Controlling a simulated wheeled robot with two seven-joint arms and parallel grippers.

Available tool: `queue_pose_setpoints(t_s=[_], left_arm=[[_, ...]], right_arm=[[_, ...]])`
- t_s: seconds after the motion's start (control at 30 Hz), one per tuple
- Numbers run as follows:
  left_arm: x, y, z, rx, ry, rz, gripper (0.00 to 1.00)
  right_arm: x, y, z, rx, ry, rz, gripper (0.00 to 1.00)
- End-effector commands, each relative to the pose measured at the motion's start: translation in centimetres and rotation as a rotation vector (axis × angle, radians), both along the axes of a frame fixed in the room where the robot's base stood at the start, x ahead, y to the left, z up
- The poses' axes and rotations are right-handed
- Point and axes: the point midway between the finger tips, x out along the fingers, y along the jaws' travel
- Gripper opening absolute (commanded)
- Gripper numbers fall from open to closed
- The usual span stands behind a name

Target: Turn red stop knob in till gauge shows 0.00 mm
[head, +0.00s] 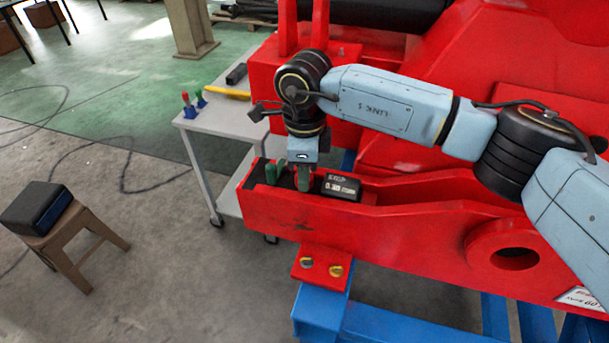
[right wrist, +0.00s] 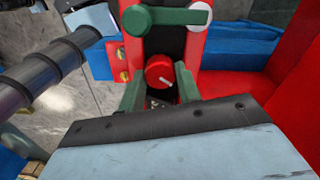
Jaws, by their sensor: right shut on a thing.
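The red stop knob (right wrist: 159,71) with a white mark shows in the right wrist view, in a dark slot between red walls. My right gripper (right wrist: 159,88) has its green fingers on either side of it and is shut on it. In the head view my right gripper (head: 304,180) points down into the red beam's channel, and the knob is hidden there. The gauge (head: 342,187) is a dark box with a small display just right of the gripper; it seems to read about 0.30 mm, but the digits are blurred. My left gripper is not in view.
A green bar (right wrist: 165,20) with a white round end crosses the slot beyond the knob. The red beam (head: 400,228) rests on a blue stand (head: 322,308). A grey cart (head: 232,122) with tools stands behind left. A stool (head: 72,238) bears a dark case (head: 36,208).

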Motion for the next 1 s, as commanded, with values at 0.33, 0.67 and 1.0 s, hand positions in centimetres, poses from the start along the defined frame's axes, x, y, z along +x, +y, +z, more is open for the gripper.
queue_pose_setpoints(t_s=[0.33,0.67,1.0], left_arm=[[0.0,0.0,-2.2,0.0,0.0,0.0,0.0],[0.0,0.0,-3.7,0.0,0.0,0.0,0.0],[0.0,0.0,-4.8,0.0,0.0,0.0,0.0]], right_arm=[[0.0,0.0,-0.1,-0.001,-0.003,-0.329,0.11],[0.0,0.0,0.0,0.0,-0.003,-0.642,0.11],[0.0,0.0,0.0,0.0,-0.003,-0.916,0.11]])
